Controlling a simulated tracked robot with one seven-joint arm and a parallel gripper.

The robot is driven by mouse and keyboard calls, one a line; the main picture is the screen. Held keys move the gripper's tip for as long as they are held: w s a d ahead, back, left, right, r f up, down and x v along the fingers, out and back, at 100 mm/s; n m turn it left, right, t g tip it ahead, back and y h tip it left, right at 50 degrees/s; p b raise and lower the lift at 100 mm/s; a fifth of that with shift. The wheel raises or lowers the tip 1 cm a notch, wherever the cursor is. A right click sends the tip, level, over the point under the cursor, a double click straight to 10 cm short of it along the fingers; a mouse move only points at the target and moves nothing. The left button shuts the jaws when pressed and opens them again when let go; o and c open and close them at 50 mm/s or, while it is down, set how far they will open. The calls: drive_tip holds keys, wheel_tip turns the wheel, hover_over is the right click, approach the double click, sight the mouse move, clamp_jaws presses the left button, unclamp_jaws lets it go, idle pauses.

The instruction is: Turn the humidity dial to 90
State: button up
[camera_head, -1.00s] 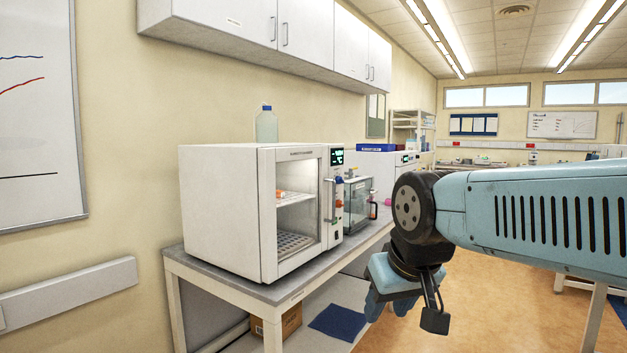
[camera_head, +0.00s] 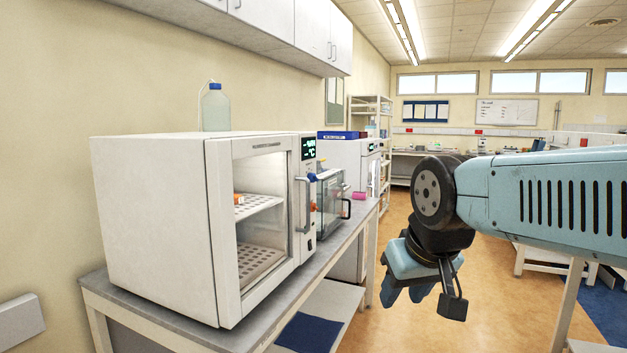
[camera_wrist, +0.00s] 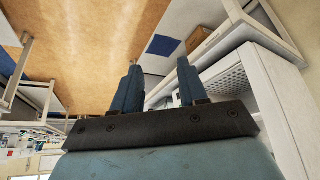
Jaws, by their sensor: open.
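A white climate chamber (camera_head: 150,215) with a glass door stands on the bench at left in the head view. Its narrow front panel has a lit display (camera_head: 308,148), a blue knob (camera_head: 312,177) and an orange knob (camera_head: 314,206). The panel is seen at a steep angle; labels and dial settings cannot be read, so I cannot tell which knob is for humidity. My gripper (camera_head: 406,291) is open and empty, pointing down in the aisle, right of the chamber and apart from it. In the wrist view, the two blue fingers of my gripper (camera_wrist: 158,70) are apart with nothing between them.
The chamber stands on a grey-topped bench (camera_head: 262,334), whose edge lies between it and my gripper. A bottle (camera_head: 215,110) stands on top of the chamber. A smaller glass-fronted device (camera_head: 330,205) sits behind it. The tan floor (camera_head: 490,300) of the aisle is open.

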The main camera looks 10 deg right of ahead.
drive_tip(key=shift+o, duration=1.2)
drive_tip(key=shift+w+a+r, duration=0.1)
drive_tip(key=shift+w, duration=0.1)
drive_tip(key=shift+o, duration=0.8)
drive_tip(key=w+a+r+n+y, duration=0.1)
drive_tip(key=w+r+y, duration=0.1)
drive_tip(key=w, duration=0.6)
drive_tip(key=w+a+r+n+g+y, duration=0.1)
drive_tip(key=w+r, duration=0.3)
drive_tip(key=w, duration=0.4)
drive_tip(key=shift+w+a+n+g+y, duration=0.35)
drive_tip(key=shift+a+n+y, duration=0.3)
drive_tip(key=shift+y, duration=0.25)
drive_tip(key=n+t+y, duration=0.6)
drive_tip(key=y, duration=0.4)
approach(313, 178)
drive_tip(key=w+x, duration=0.1)
drive_tip(key=x, duration=0.7)
drive_tip(key=shift+w+d+f, duration=0.15)
drive_tip(key=shift+w, duration=0.15)
